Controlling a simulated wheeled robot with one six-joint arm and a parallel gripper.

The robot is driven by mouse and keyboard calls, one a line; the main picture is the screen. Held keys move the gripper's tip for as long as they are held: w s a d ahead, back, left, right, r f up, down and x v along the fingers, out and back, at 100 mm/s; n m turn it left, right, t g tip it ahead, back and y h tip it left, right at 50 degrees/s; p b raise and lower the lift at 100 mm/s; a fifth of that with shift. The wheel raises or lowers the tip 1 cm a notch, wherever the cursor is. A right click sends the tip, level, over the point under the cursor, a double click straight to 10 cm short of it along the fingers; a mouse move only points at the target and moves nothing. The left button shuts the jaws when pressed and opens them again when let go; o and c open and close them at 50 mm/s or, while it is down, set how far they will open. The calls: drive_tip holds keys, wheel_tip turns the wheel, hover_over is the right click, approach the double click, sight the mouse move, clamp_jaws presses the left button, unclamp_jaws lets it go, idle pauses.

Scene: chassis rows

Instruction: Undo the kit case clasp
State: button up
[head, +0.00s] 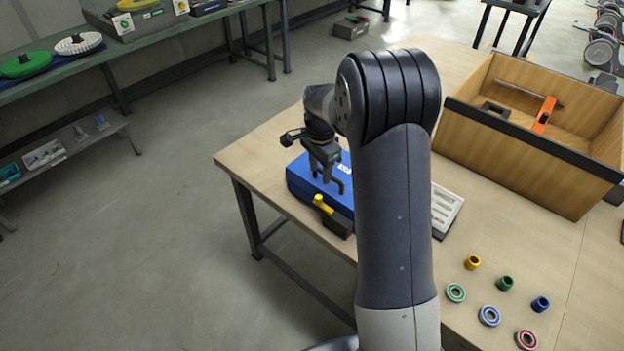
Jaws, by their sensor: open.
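The blue kit case (303,178) lies on the wooden table near its left edge, with white lettering on its top. A yellow clasp lever (322,204) stands out at its front, above a dark block (338,223). My gripper (334,186) points down over the case, just behind and above the yellow lever. Its two dark fingers are apart with nothing visible between them. I cannot tell whether the fingers touch the case. My own arm hides the right part of the case.
A wooden tool box (500,140) stands at the right, and a white tray (446,209) lies right of my arm. Several coloured rings and bushings, including a yellow bushing (472,262), lie at the front right. Floor is clear left of the table (254,150).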

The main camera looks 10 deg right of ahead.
sight(318, 197)
drive_tip(key=f, duration=0.3)
drive_tip(key=f+p, duration=0.1)
drive_tip(key=f, duration=0.3)
drive_tip(key=w+f+p, duration=0.1)
drive_tip(key=f, duration=0.3)
drive_tip(key=shift+f, duration=0.25)
drive_tip(key=shift+c, duration=0.5)
clamp_jaws()
